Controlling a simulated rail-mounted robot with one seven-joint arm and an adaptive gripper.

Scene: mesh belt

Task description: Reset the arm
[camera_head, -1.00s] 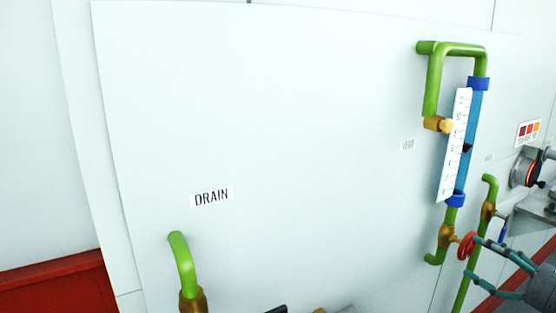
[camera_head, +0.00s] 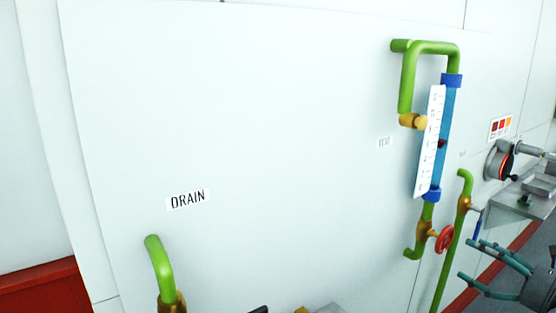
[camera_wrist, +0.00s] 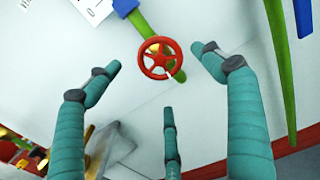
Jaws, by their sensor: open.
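My gripper (camera_head: 472,260) is at the lower right of the head view, its teal fingers spread and empty. The red handwheel (camera_head: 444,238) sits on a brass valve below the blue sight glass, just left of my fingertips, with a gap between. In the wrist view, the red handwheel (camera_wrist: 160,58) shows ahead between the spread fingers, and no finger closes on it. A third finger (camera_wrist: 171,135) shows at the lower middle.
A blue sight glass (camera_head: 446,130) with a white scale and green pipes stands on the white panel (camera_head: 250,120). A green drain pipe (camera_head: 160,265) rises at lower left. A round gauge-like fitting (camera_head: 498,160) and a grey ledge (camera_head: 520,205) are at right.

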